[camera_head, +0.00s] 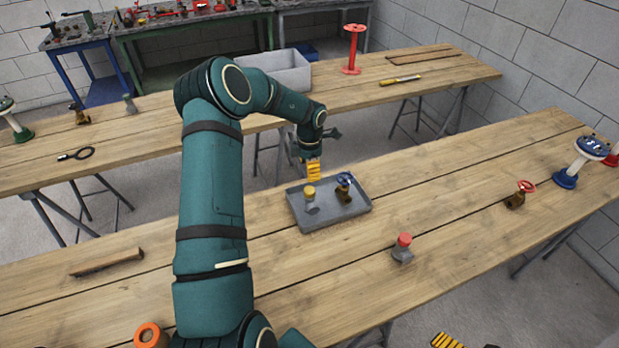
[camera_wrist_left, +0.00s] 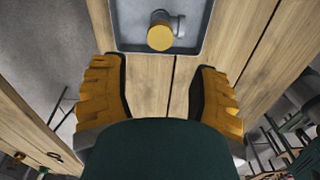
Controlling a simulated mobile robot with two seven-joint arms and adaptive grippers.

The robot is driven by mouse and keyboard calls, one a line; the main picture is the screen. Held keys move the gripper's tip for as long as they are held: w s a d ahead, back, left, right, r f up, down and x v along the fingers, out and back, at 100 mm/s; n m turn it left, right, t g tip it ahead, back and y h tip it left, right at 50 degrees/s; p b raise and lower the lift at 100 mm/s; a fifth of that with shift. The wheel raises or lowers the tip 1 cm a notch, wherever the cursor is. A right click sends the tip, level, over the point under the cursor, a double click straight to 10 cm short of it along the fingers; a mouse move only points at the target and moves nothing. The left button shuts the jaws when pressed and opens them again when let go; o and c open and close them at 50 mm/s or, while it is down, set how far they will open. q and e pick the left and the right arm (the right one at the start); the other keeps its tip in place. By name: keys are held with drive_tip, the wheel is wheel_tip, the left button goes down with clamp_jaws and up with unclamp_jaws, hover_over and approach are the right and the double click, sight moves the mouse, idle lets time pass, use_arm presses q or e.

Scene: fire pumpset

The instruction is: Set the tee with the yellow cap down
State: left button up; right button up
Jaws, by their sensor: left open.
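The grey tee with the yellow cap (camera_head: 310,203) stands in the left part of a grey tray (camera_head: 335,219), cap up. In the left wrist view the tee (camera_wrist_left: 160,33) shows inside the tray near the rim at the top of the picture. My left gripper (camera_head: 314,172) is above the tray's far edge, close to the tee but apart from it. In the left wrist view its two yellow fingers (camera_wrist_left: 168,95) are wide apart with only bare table between them. Part of my right gripper (camera_head: 446,341) shows at the bottom edge; its opening is hidden.
A brass valve with a blue handle (camera_head: 344,188) stands in the tray beside the tee. A tee with a red cap (camera_head: 403,248) is on the table right of the tray. A red-wheeled valve (camera_head: 520,194) stands farther right. A wood strip (camera_head: 107,262) lies at left.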

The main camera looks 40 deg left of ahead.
use_arm(q)
drive_tip(key=shift+r, duration=0.45)
drive_tip(key=s+d+f+m+t+y, duration=0.15)
drive_tip(key=d+f+m, duration=0.25)
drive_tip(key=d+m, duration=0.55)
drive_tip(key=s+d+f+m+t+y, duration=0.1)
drive_tip(key=d+f+m+t, duration=0.25)
drive_tip(key=d+m, duration=0.55)
drive_tip(key=s+d+f+m+g+h, duration=0.1)
drive_tip(key=s+d+m+h, duration=0.5)
drive_tip(key=s+d, duration=1)
drive_tip(key=d+m+g, duration=0.1)
drive_tip(key=m, duration=0.2)
drive_tip(key=shift+d+f+g, duration=0.15)
drive_tip(key=shift+f+g, duration=0.2)
drive_tip(key=shift+g, duration=0.05)
drive_tip(key=shift+h, duration=0.25)
